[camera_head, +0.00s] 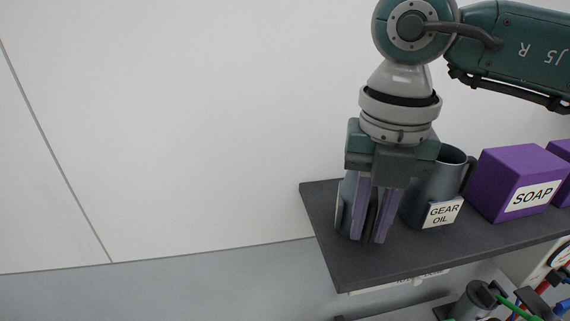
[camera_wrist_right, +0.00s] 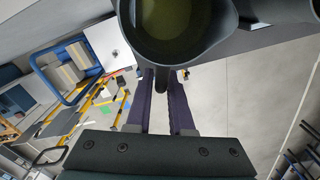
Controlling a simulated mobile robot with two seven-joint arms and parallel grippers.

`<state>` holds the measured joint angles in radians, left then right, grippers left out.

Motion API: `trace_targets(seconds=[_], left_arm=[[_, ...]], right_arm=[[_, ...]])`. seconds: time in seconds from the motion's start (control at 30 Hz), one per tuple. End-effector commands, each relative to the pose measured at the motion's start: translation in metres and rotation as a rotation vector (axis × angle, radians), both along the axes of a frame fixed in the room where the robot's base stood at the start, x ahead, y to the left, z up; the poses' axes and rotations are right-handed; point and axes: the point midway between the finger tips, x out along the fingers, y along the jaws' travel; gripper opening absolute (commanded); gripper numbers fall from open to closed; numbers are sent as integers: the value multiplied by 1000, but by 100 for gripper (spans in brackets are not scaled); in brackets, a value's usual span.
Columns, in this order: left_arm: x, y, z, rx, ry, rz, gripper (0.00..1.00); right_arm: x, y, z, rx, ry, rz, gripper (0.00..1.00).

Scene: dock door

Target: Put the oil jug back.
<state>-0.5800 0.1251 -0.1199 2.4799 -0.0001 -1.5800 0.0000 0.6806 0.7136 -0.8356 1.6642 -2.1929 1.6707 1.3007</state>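My right gripper (camera_head: 372,238) points down over the left end of a dark shelf (camera_head: 365,270). Its two purple fingers stand either side of the dark handle of a grey jug (camera_head: 347,195) and appear closed on it. The gripper hides most of this jug, and no label on it shows. In the right wrist view the jug (camera_wrist_right: 178,20) has a round mouth with olive colour inside, and its handle lies between the fingertips (camera_wrist_right: 162,80). The jug appears upright; whether its base touches the shelf is hidden. My left gripper is not in view.
Close to the right stands another grey jug (camera_head: 440,180) with a tag (camera_head: 443,212) reading GEAR OIL. Purple SOAP boxes (camera_head: 515,180) stand further right. A pale wall (camera_head: 180,130) rises behind. Tools and cables (camera_head: 500,300) show below the shelf at right.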

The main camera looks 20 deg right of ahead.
Motion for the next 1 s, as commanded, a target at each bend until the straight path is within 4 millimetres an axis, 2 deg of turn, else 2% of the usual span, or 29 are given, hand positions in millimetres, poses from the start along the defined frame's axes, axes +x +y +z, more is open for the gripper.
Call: trace_targets(seconds=[0.03,0.2,0.5,0.57,0.67,0.87,0.9,1.0], left_arm=[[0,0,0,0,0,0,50],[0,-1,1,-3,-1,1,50],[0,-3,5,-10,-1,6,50],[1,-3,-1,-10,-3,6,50],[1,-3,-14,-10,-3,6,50],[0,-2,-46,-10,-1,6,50],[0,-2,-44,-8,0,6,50],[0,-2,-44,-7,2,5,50]], right_arm=[[0,0,0,0,0,0,27],[0,0,0,0,0,0,45],[0,0,5,0,0,0,45],[1,0,7,1,-3,0,45],[2,0,21,1,-9,2,45],[2,0,68,0,-11,2,45],[2,-1,81,-2,-10,1,45],[2,-1,99,-2,-8,-1,45]])
